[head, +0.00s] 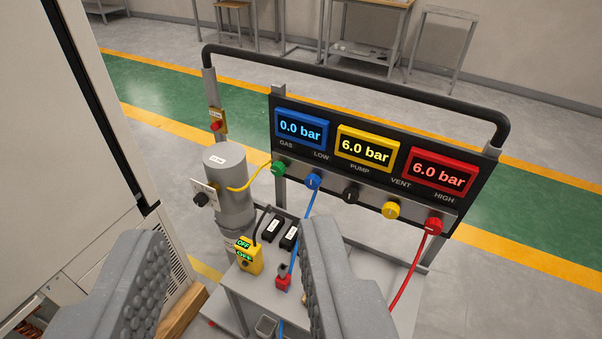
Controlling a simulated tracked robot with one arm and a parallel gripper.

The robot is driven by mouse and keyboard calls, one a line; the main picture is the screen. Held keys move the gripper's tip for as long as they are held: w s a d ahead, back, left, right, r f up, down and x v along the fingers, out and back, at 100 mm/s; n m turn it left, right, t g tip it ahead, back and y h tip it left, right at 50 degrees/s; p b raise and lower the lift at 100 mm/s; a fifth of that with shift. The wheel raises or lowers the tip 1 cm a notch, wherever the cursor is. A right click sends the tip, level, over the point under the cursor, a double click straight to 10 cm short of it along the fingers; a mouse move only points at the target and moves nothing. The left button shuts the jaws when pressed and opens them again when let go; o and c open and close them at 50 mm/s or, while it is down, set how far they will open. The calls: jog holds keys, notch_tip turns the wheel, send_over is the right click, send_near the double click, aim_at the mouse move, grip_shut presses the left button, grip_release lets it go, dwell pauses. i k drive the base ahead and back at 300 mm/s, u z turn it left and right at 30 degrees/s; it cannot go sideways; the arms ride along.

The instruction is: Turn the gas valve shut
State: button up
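The green knob's exact turn position is too small to tell.
The gauges read 0.0, 6.0 and 6.0 bar. A grey motor-like unit (232,190) stands left of the green knob. A black handle bar (350,75) arches above. A white cabinet (60,120) is at left.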

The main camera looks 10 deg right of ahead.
aim_at(277, 168)
jog(key=z, duration=0.1)
jog(key=i, duration=1)
jog(key=u, duration=0.1)
